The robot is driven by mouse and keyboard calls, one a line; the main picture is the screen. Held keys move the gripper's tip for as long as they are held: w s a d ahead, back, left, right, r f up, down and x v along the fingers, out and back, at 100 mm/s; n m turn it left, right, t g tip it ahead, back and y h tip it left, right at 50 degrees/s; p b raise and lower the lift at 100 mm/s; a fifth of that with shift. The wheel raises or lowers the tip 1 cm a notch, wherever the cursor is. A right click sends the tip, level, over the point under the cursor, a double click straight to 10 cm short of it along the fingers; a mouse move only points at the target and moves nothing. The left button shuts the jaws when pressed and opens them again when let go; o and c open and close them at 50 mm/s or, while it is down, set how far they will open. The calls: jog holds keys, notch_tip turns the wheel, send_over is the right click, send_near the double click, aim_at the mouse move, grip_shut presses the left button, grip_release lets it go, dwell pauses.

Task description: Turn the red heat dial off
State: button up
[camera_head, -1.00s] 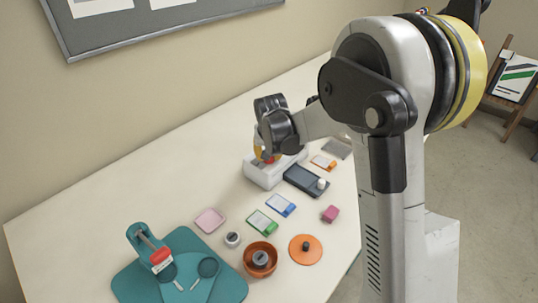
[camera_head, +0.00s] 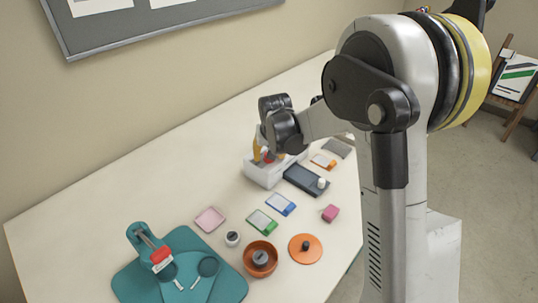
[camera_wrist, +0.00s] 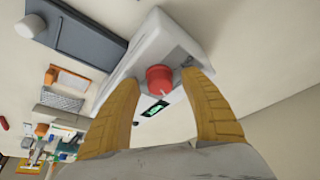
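The red heat dial (camera_wrist: 160,77) sits on the face of the white laminator (camera_wrist: 133,68), beside a small green-lit display (camera_wrist: 155,108). In the wrist view, my gripper (camera_wrist: 163,85) is open. Its two yellow fingers stand on either side of the dial, and I cannot tell whether either touches it. In the head view, the white laminator (camera_head: 262,174) stands on the table with my gripper (camera_head: 262,155) at its top. A little red of the dial (camera_head: 268,157) shows by the fingers; my wrist hides much of it.
A dark grey device with a white knob (camera_head: 304,182) stands close beside the laminator. The left of the table (camera_head: 110,200) is clear.

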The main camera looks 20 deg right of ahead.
jog(key=shift+r, duration=0.1)
jog(key=v, duration=1.2)
jog(key=shift+s, duration=0.15)
